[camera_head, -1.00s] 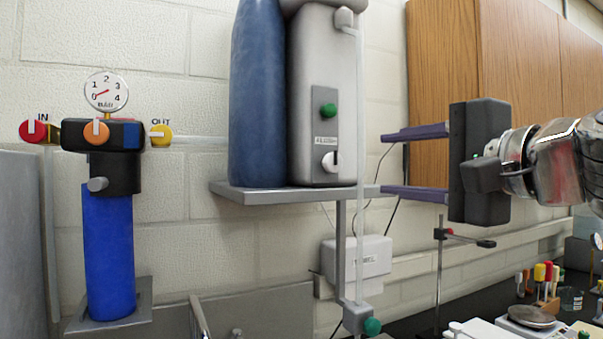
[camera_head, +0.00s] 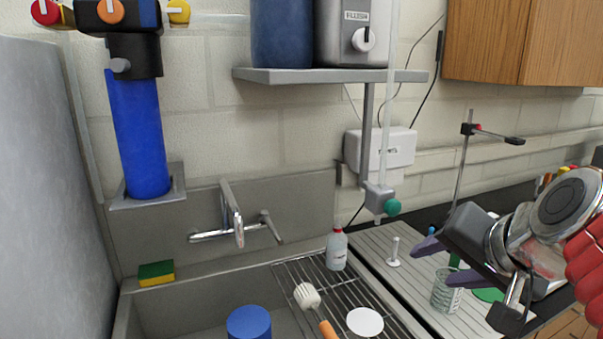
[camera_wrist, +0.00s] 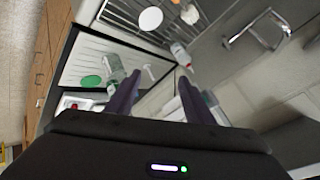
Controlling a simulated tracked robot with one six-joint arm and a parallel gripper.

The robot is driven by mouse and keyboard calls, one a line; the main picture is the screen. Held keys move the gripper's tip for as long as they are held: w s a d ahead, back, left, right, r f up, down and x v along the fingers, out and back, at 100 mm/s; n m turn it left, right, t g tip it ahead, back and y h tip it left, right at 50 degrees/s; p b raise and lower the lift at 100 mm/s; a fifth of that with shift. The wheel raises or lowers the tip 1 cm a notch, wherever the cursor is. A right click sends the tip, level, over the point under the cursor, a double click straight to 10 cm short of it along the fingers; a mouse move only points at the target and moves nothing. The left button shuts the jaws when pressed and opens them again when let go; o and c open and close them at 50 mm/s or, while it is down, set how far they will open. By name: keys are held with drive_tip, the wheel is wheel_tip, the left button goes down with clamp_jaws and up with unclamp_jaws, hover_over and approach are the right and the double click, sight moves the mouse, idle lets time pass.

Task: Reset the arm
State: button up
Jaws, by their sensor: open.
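My gripper (camera_head: 447,262) is at the right of the head view, above the drainboard beside the sink. Its two purple fingers are apart with nothing between them, pointing left. In the wrist view, my gripper (camera_wrist: 158,98) shows both fingers spread, with the drainboard and sink area beyond.
A steel sink (camera_head: 190,312) with a faucet (camera_head: 233,215) lies at the left. A wire rack (camera_head: 330,285) holds a bottle (camera_head: 337,250) and a brush (camera_head: 308,297). A clamp stand (camera_head: 462,165) rises behind my gripper. A shelf (camera_head: 300,76) hangs above.

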drive_tip(key=s+a+f+n+g, duration=0.2)
drive_tip(key=s+f, duration=0.3)
drive_tip(key=f, duration=0.3)
drive_tip(key=s+a+f+n+g+h, duration=0.1)
drive_tip(key=s+a+f+n, duration=0.3)
drive_tip(key=f, duration=0.5)
drive_tip(key=shift+s+n+g, duration=0.4)
drive_tip(key=shift+s+n, duration=0.2)
drive_tip(key=shift+n, duration=0.2)
